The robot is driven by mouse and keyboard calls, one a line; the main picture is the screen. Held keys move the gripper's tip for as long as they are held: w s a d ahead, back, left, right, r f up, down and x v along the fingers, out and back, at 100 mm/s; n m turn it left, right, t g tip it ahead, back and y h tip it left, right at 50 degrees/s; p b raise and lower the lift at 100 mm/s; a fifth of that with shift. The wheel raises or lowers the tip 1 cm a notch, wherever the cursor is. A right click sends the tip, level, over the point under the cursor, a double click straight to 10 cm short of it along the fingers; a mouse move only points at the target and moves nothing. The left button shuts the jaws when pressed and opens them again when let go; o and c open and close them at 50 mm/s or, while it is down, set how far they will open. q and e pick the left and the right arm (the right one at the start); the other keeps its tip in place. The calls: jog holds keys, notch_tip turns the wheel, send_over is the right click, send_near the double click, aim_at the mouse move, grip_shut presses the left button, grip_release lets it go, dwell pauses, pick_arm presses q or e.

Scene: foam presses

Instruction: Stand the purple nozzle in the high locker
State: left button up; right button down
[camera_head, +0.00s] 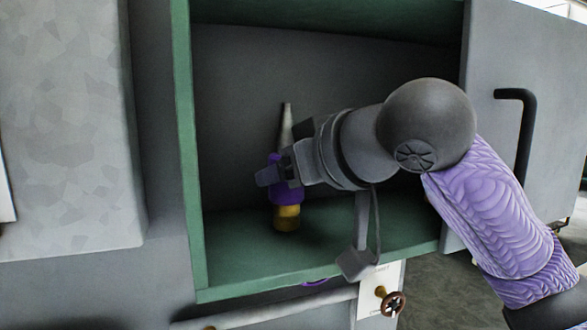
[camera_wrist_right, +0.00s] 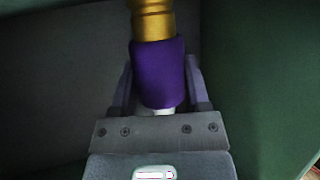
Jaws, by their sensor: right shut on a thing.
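The purple nozzle (camera_head: 287,196) has a grey tapered tip pointing up, a purple middle and a brass end at the bottom. It is upright inside the green-edged locker (camera_head: 189,160), close above or touching the locker's green floor; I cannot tell which. My right gripper (camera_head: 275,177) reaches in from the right and is shut on the nozzle's purple middle. In the right wrist view the nozzle (camera_wrist_right: 158,75) sits between the fingers, with the brass end away from the palm. My left gripper is not in view.
The locker door (camera_head: 500,140) with a black handle (camera_head: 527,120) stands open at the right. A green shelf (camera_head: 330,18) spans the top of the compartment. The green floor (camera_head: 235,250) around the nozzle is clear. A small valve wheel (camera_head: 392,304) is below the locker.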

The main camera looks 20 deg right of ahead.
grip_release()
jog(key=shift+s, duration=0.1)
jog(key=shift+s+d, duration=0.15)
jog(key=shift+s, duration=0.15)
jog(key=b+v, duration=0.2)
jog(key=v, duration=0.7)
jog(key=shift+b, duration=0.4)
